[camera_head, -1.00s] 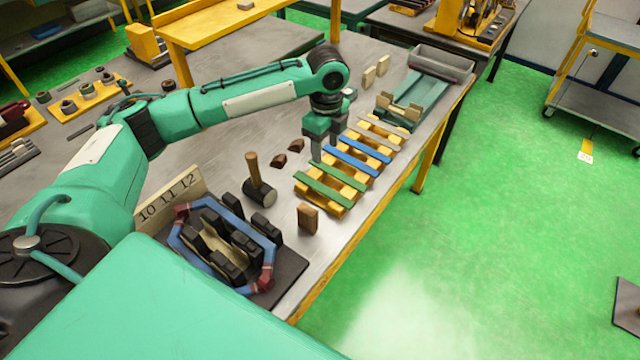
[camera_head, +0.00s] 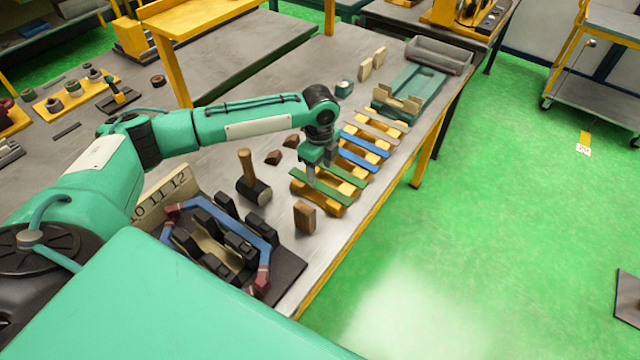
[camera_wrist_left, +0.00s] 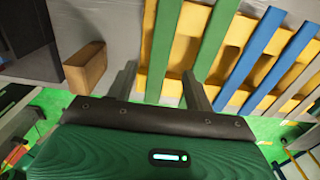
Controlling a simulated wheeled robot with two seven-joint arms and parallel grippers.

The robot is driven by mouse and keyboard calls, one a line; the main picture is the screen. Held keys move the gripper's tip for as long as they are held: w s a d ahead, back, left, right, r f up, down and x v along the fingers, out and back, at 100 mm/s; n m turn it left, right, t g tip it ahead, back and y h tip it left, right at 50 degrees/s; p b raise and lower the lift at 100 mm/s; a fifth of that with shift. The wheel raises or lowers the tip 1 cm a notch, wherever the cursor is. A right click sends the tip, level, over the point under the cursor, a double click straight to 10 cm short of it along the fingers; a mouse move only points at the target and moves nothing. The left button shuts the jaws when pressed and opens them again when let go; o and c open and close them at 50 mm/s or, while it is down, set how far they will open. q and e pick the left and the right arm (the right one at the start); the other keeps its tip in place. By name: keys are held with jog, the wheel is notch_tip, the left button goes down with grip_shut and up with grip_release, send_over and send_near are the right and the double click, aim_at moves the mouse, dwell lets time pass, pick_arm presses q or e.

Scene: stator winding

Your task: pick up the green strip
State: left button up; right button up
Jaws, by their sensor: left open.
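Two green strips lie across a yellow slotted rack on the table. The nearer green strip (camera_head: 322,190) is at the rack's near end and also shows in the left wrist view (camera_wrist_left: 160,45). The second green strip (camera_head: 349,177) lies beside it and shows further right in the wrist view (camera_wrist_left: 216,38). My left gripper (camera_head: 320,171) is open and empty, pointing down over the near end of the rack. In the wrist view its fingers (camera_wrist_left: 160,76) appear on either side of the nearer green strip. I cannot tell whether they touch it.
Blue strips (camera_head: 360,157) and pale strips (camera_head: 378,131) lie further along the yellow rack (camera_head: 332,208). A brown block (camera_head: 305,217) and a hammer (camera_head: 254,189) stand close by. The blue stator fixture (camera_head: 180,226) is at the front left.

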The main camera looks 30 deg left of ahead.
aim_at(320, 186)
pick_arm(q)
jog(key=shift+s+f+p, duration=0.1)
jog(key=shift+f+p, duration=0.2)
jog(key=shift+f, duration=0.05)
notch_tip(320, 186, down, 4)
jog(key=shift+d+r+p, duration=0.1)
jog(key=shift+r+p, duration=0.1)
jog(key=shift+p, duration=0.55)
jog(key=shift+f, duration=0.4)
jog(key=shift+c, duration=0.4)
grip_shut()
